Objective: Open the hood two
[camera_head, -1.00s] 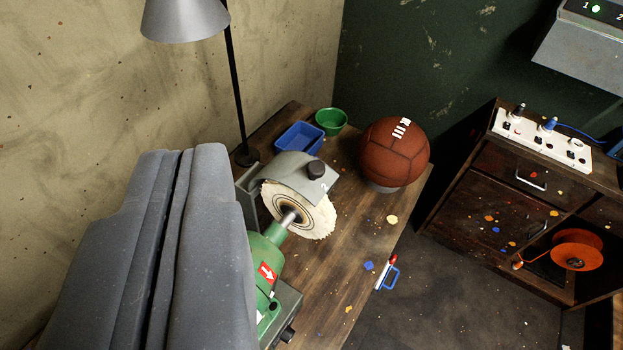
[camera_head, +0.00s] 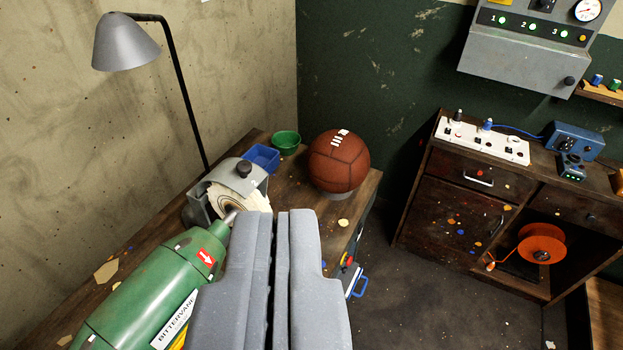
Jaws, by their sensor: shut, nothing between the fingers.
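The grey metal hood (camera_head: 230,177) with a black knob (camera_head: 243,169) on it sits over the upper part of a cream buffing wheel (camera_head: 222,197) on the wooden bench. The wheel's lower front side shows below the hood. The hood belongs to a green machine (camera_head: 150,285) with a red arrow label. I cannot read a number on the hood now. My gripper (camera_head: 281,214) is shut and empty, its grey fingers together. In the picture it is below and right of the hood, apart from the knob, and hides part of the bench.
A brown leather ball (camera_head: 338,160) rests on a stand at the bench's right. A blue tray (camera_head: 262,158) and green bowl (camera_head: 286,142) lie behind the hood. A grey lamp (camera_head: 127,42) stands at the left wall. A dark cabinet (camera_head: 460,215) is right, with open floor (camera_head: 400,290) between.

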